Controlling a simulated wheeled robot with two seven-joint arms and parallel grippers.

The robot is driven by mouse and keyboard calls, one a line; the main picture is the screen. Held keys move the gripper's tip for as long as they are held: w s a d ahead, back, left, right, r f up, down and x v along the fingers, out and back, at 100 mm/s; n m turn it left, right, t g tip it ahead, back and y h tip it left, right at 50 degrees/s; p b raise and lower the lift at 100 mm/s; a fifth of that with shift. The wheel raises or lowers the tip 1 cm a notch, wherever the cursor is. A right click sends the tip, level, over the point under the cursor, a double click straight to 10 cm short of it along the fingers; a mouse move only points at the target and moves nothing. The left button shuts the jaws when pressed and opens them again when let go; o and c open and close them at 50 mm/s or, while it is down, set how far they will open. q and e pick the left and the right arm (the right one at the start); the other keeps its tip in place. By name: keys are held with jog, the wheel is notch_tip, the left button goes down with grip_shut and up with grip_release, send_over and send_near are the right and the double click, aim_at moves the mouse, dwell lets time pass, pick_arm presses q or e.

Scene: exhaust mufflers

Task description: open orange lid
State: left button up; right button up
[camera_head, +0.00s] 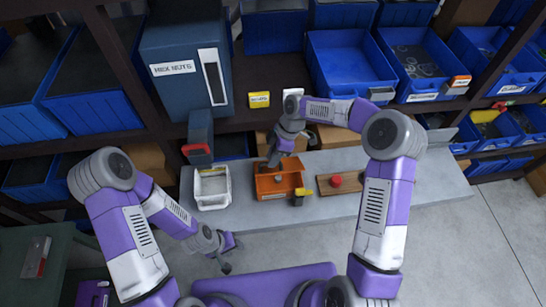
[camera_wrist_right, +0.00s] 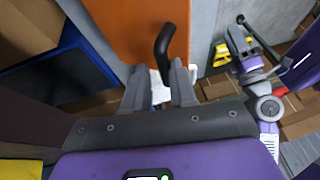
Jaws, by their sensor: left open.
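The orange box (camera_head: 287,184) stands on the grey bench in the head view, with my right gripper (camera_head: 273,160) over its back left part. In the right wrist view an orange panel (camera_wrist_right: 135,25) with a curved black handle (camera_wrist_right: 163,50) fills the upper middle; I cannot tell how far the lid is raised. My right gripper (camera_wrist_right: 158,82) has its two fingers apart, with the lower end of the handle showing between them; I cannot tell whether they touch it. My left gripper (camera_head: 231,256) is open and empty, in front of the bench and left of the box.
A white bin (camera_head: 212,187) stands left of the orange box. A wooden board (camera_head: 350,183) with a red knob (camera_head: 336,181) lies to its right. A small black and yellow item (camera_head: 300,190) is at the box's right front corner. Blue bins fill the shelves behind.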

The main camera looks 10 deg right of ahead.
jog(key=shift+o, duration=1.2)
jog(key=shift+w+f, duration=0.1)
jog(key=shift+w, duration=0.1)
jog(key=shift+s, duration=0.2)
jog(key=shift+r, duration=0.25)
jog(key=v, duration=0.7)
jog(key=shift+d, duration=0.15)
